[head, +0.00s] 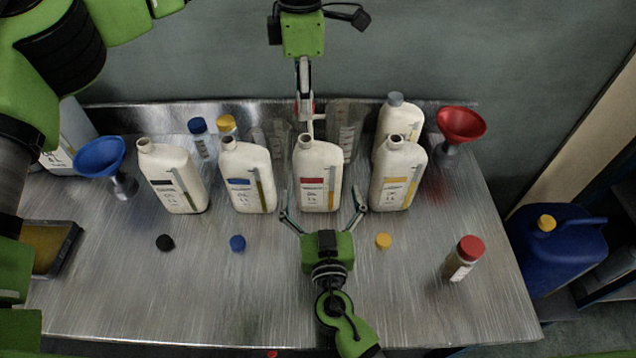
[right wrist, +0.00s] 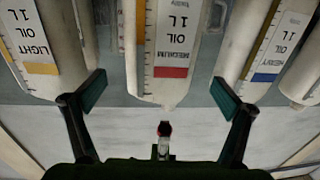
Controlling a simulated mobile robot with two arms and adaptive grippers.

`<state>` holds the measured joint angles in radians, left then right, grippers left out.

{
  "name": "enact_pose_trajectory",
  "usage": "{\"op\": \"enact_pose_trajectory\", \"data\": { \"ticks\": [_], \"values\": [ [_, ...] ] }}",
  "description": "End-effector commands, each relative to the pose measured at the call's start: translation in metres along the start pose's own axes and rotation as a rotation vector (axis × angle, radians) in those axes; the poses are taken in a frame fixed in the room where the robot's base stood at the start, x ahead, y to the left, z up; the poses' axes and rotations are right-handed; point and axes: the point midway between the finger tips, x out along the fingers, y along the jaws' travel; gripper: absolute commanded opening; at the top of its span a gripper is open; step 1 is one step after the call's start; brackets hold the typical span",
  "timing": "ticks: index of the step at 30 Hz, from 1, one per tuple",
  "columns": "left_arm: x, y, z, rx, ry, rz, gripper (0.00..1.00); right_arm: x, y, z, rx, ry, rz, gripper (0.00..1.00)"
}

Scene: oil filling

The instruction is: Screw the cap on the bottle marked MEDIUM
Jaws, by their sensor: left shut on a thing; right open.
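A white bottle with a red-banded label (head: 313,190) stands uncapped in the row; its upside-down label in the right wrist view (right wrist: 172,50) seems to read MEDIUM. My left gripper (head: 305,112) points down above its mouth. It is shut on a small red cap (head: 306,106), largely hidden between the fingers. The cap shows in the right wrist view (right wrist: 164,128), apart from the bottle mouth. My right gripper (head: 322,200) is open in front of this bottle, one finger towards each side; I cannot tell whether either touches it.
Uncapped blue-label (head: 246,190), yellow-label (head: 396,188) and black-label (head: 176,188) bottles flank it. Black (head: 165,242), blue (head: 237,243) and yellow (head: 383,241) caps lie in front. A red-lidded jar (head: 462,262) stands front right. Blue (head: 99,155) and red (head: 461,123) funnels stand at the sides.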

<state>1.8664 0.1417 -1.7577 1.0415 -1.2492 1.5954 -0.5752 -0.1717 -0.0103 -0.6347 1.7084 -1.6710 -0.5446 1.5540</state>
Motion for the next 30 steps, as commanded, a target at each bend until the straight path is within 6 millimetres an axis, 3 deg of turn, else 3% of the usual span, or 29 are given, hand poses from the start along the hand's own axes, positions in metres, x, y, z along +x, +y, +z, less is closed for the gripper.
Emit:
{"op": "enact_pose_trajectory", "data": {
  "ticks": [2,9,15,28,30],
  "values": [
    [0.0,0.0,0.0,0.0,0.0,0.0,0.2,0.0,0.0,0.017,-0.008,-0.002,-0.003,0.96],
    [0.0,0.0,0.0,0.0,0.0,0.0,0.2,0.045,0.0,0.015,0.0,0.003,0.001,0.96],
    [0.0,0.0,0.0,0.0,0.0,0.0,0.2,0.068,0.0,0.016,0.001,0.001,-0.001,0.96],
    [0.0,0.0,0.0,0.0,0.0,0.0,0.2,0.075,0.0,0.016,0.001,0.001,-0.001,0.96],
    [0.0,0.0,0.0,0.0,0.0,0.0,0.2,0.075,0.0,0.016,0.001,0.001,-0.001,0.78]
  ]
}}
